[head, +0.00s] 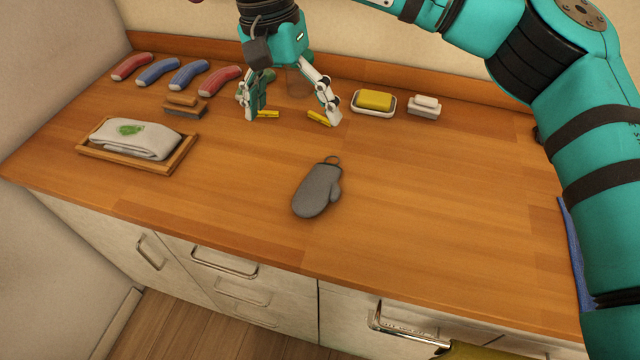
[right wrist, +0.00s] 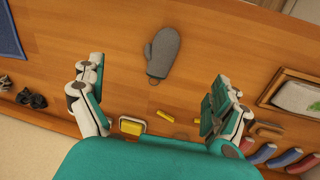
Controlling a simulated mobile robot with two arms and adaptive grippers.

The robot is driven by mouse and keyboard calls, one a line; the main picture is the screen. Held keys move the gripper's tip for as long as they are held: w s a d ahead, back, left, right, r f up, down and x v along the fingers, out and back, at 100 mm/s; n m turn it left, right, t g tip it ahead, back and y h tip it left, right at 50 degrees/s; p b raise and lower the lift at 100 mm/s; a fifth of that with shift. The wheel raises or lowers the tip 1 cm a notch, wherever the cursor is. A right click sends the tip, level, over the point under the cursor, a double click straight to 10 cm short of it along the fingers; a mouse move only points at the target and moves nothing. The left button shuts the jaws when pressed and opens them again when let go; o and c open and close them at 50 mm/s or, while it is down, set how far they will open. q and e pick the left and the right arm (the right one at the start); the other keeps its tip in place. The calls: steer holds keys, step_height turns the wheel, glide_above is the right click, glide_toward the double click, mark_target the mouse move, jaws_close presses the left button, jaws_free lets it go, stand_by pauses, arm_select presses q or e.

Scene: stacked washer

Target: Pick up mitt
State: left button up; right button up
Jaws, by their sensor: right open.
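The grey mitt (head: 317,191) lies flat on the wooden counter, in the middle of the head view, with its hanging loop toward the back. In the right wrist view the mitt (right wrist: 163,52) lies beyond the fingertips, near the middle. My right gripper (head: 292,116) is open and empty over the back part of the counter, behind the mitt and a little to its left in the head view. Its two fingers stand wide apart in the right wrist view (right wrist: 158,85). The gripper is apart from the mitt. My left gripper is not in view.
Yellow clothespins (head: 319,118) lie near the right fingers. A soap dish with a yellow bar (head: 374,101) and a white-topped brush (head: 424,106) stand right of them. A wooden tray (head: 92,153) with a folded towel is at left. Counter around the mitt is clear.

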step_height(320, 180, down, 4)
steer(key=b, duration=0.3)
steer(key=p, duration=0.1)
glide_above(311, 201)
steer(key=f, duration=1.1)
steer(key=shift+w+a+f, duration=0.2)
steer(key=shift+a+f, duration=0.1)
steer(key=shift+f, duration=0.6)
steer(key=f+p, duration=0.1)
steer(key=f, duration=0.3)
steer(key=shift+s+d+f+p, duration=0.15)
steer(key=shift+d+p, duration=0.05)
steer(key=shift+p, duration=0.2)
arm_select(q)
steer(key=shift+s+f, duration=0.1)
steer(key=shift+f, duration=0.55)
arm_select(e)
steer(key=shift+f, duration=0.4)
steer(key=c, duration=1.3)
